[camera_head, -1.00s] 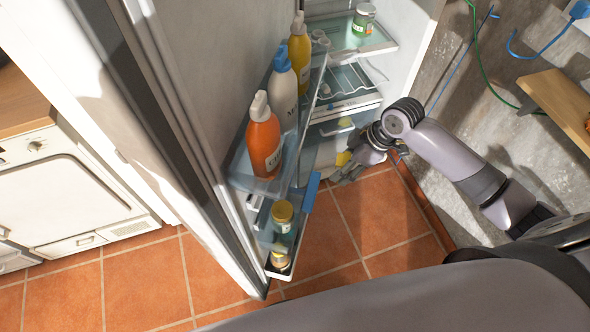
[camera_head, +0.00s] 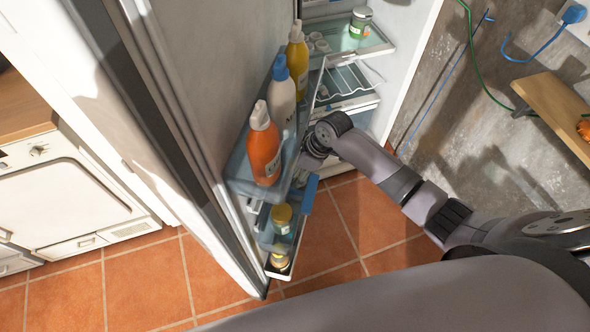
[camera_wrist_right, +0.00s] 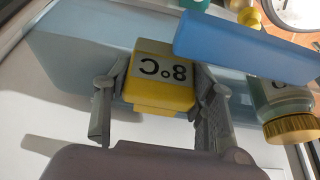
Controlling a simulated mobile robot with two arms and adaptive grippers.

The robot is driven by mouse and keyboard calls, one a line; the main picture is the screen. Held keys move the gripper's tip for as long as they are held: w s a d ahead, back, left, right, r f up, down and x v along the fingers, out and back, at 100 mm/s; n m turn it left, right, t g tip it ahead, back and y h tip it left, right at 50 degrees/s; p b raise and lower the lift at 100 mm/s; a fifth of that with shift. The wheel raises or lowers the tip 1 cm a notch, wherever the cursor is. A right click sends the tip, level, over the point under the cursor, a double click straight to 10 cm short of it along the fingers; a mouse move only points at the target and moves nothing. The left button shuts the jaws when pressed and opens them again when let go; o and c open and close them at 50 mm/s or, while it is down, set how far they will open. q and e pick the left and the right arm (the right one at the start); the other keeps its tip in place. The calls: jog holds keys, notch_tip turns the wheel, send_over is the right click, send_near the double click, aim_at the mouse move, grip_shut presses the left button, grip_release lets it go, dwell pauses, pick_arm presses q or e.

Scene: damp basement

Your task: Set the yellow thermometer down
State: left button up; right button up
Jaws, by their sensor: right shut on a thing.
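The yellow thermometer (camera_wrist_right: 163,82), a small block with a grey face reading 8°C, shows in the right wrist view. My right gripper (camera_wrist_right: 156,90) is shut on it, one finger on each side. Behind it is a pale translucent blue door bin (camera_wrist_right: 75,60); I cannot tell if the thermometer touches it. In the head view my right gripper (camera_head: 311,160) is at the open fridge door's shelves, its fingers largely hidden behind the door bin (camera_head: 240,178). The thermometer is hidden there. My left gripper is not in view.
An orange bottle (camera_head: 264,150), a white bottle (camera_head: 282,95) and a yellow bottle (camera_head: 298,55) stand in the upper door bin. A gold-lidded jar (camera_head: 282,219) stands below, beside a blue bar (camera_head: 309,194). A green jar (camera_head: 361,22) stands on a fridge shelf.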

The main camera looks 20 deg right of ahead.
jog(key=shift+w+a+f, duration=0.1)
jog(key=shift+a+f, duration=0.05)
jog(key=shift+f, duration=0.4)
jog(key=o, duration=1.1)
jog(key=shift+o, duration=0.2)
jog(key=v, duration=1.2)
jog(key=shift+p, duration=0.35)
